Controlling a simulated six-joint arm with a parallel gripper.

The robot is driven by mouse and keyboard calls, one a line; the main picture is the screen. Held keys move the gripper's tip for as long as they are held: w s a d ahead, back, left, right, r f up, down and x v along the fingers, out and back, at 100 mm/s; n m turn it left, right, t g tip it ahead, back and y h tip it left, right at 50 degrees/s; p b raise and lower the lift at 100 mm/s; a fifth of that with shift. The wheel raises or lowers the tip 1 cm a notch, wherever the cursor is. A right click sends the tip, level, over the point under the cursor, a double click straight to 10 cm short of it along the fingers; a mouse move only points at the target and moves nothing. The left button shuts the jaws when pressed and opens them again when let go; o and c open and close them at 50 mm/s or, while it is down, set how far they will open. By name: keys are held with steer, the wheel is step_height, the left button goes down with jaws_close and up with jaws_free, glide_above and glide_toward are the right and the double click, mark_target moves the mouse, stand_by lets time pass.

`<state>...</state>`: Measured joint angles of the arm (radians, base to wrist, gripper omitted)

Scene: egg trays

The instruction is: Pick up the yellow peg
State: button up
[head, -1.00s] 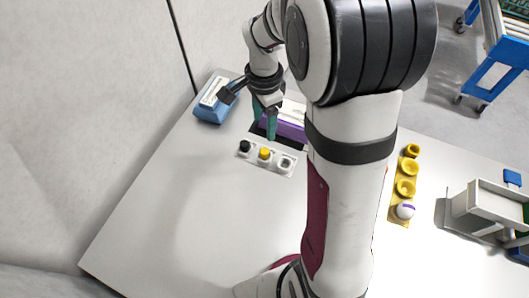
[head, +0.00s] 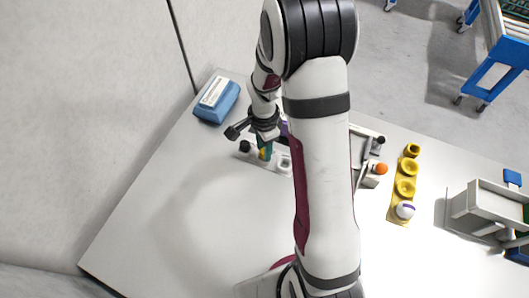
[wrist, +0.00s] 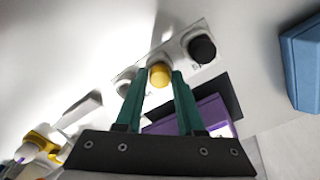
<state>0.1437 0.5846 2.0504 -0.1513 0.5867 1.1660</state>
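The yellow peg (wrist: 160,75) sits in the middle place of a white holder, between a black peg (wrist: 201,48) and a place with a pale round top (wrist: 124,86). My gripper (wrist: 161,77) is open, its green fingertips on either side of the yellow peg. I cannot tell whether they touch it. In the head view my gripper (head: 265,151) points down over the white holder (head: 270,167) and hides most of the yellow peg. The black peg (head: 245,146) shows at its left.
A purple block (wrist: 203,115) on a dark patch lies close to the holder. A blue box (head: 216,101) stands at the back left. A yellow tray (head: 397,215) with a white ball (head: 405,210) and a grey bin (head: 485,208) stand right. The front left table is clear.

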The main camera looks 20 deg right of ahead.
jaws_close()
steer(key=shift+r, duration=0.25)
step_height(320, 180, up, 4)
steer(key=shift+d, duration=0.1)
steer(key=s+d+r, duration=0.6)
steer(key=s+d, duration=0.1)
steer(key=d, duration=0.1)
steer(key=shift+w+a+f, duration=0.45)
steer(key=shift+a+f, duration=0.2)
steer(key=shift+f, duration=0.9)
steer(key=shift+w+a+f, duration=0.5)
steer(key=shift+a+f, duration=0.2)
steer(key=shift+f, duration=0.85)
steer(key=shift+w+a+f, duration=0.45)
steer(key=shift+a+f, duration=0.2)
steer(key=shift+f, duration=0.9)
